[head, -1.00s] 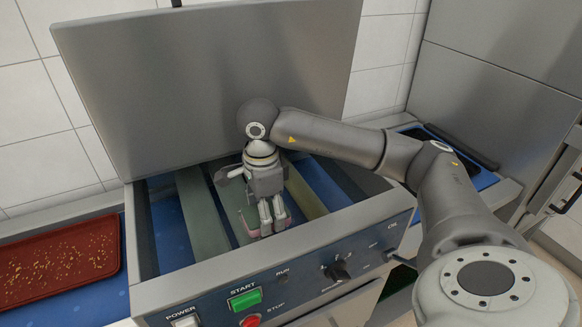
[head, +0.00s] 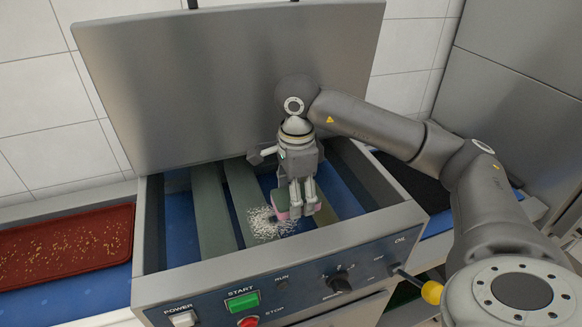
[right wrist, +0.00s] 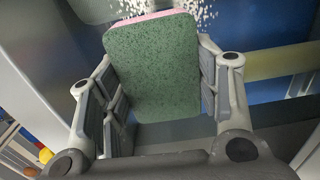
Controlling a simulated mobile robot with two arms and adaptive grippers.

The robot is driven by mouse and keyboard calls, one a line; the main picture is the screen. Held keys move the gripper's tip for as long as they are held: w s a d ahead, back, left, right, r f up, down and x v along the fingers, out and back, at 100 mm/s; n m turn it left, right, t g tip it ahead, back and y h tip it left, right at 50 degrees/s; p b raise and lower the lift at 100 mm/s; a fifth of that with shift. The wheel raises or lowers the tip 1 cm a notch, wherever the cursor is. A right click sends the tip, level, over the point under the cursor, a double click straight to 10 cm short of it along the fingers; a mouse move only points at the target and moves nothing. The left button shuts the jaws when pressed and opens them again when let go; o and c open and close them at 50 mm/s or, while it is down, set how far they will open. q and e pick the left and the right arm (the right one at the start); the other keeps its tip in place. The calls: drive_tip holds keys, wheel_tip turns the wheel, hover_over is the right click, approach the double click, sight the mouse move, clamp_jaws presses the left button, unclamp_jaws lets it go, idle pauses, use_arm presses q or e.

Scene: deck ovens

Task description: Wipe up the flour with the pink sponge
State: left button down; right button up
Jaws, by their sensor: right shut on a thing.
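White flour (head: 268,222) lies scattered in a patch inside the open machine, on a grey-green strip and the blue floor beside it. The flour also shows at the top of the right wrist view (right wrist: 196,8). My right gripper (head: 302,207) points down into the machine, just right of the flour. It is shut on the pink sponge (head: 281,201), which has a green scouring side (right wrist: 152,65) that fills the space between the fingers in the right wrist view. Whether the sponge touches the floor cannot be told. My left gripper is not in view.
The machine's raised metal lid (head: 225,85) stands behind the gripper. Its front panel (head: 300,278) carries a green start button, a red stop button and a knob. A red tray (head: 68,246) with yellow crumbs lies at the left.

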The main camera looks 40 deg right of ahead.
drive_tip(key=shift+d+r, duration=0.1)
drive_tip(key=shift+r, duration=0.5)
drive_tip(key=shift+d+r+p, duration=0.2)
drive_tip(key=shift+r+p, duration=0.5)
drive_tip(key=shift+a+r, duration=0.15)
drive_tip(key=shift+r, duration=0.4)
